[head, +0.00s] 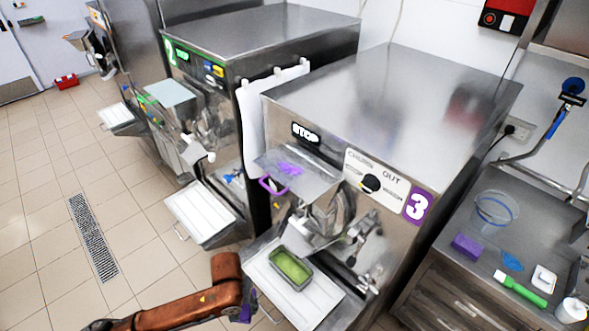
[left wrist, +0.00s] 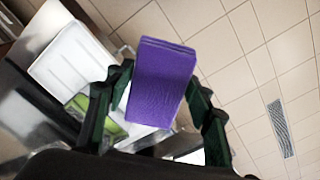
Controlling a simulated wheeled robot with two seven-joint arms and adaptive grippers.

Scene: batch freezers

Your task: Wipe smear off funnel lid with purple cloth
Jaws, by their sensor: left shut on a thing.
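The funnel lid (head: 318,180) is a flat, see-through grey plate on the front of the machine marked 3. A purple smear (head: 289,168) lies on its upper face, and a purple handle (head: 272,187) shows at its left edge. My left gripper (head: 250,304) is low in front of that machine, below and apart from the lid. It is shut on the folded purple cloth (head: 244,314); in the left wrist view the cloth (left wrist: 162,80) sits between the two dark fingers. My right gripper is not in view.
A green-filled tub (head: 291,268) stands on the white drip tray (head: 266,282) near my left gripper. A white towel (head: 252,115) hangs between the machines.

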